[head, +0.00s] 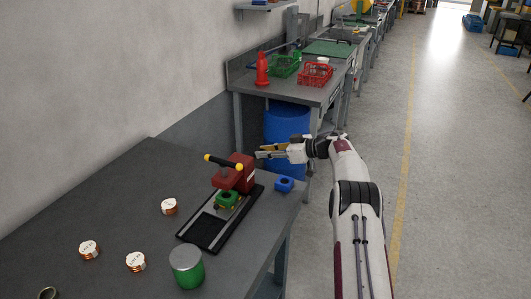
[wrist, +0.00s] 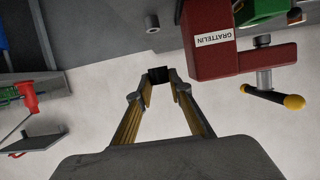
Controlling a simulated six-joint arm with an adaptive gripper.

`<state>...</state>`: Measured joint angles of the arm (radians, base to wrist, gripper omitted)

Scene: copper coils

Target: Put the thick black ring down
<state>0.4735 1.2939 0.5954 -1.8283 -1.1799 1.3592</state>
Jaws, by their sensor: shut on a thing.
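My gripper (head: 264,153) is raised behind the red press in the head view, near the far right corner of the near bench. In the wrist view my gripper (wrist: 158,85) has its two yellow-sided fingers closed on a small dark piece, the thick black ring (wrist: 158,73), at the fingertips. It shows as a dark block there, so its hole cannot be made out. In the head view the ring is too small to tell apart from the fingertips.
The red press (head: 238,170) with a yellow-tipped handle stands close to my gripper. Copper coils (head: 136,262), a green canister (head: 187,268) and a small dark ring (head: 48,293) are on the grey bench (head: 110,200). Its left middle is clear.

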